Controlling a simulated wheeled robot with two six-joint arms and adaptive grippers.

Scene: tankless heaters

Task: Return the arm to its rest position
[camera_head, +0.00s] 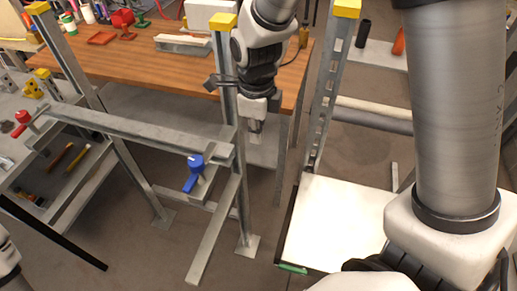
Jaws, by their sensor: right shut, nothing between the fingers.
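My right gripper (255,131) points down in front of the metal frame's right post (224,70). Its fingers are small and together, with nothing seen between them. The large grey and white link on the right is part of my right arm. A blue valve handle (194,172) sits on the frame below and left of the gripper, apart from it. A red valve handle (22,121) is at the far left. My left gripper is out of view; only a white piece of my arm shows at the lower left edge.
A wooden workbench (150,62) with tools and a red vise (123,20) stands behind. The frame's crossbar (130,123) and yellow-capped posts are close to the right gripper. A white flat panel (338,222) lies lower right. Another post (330,85) stands to the right.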

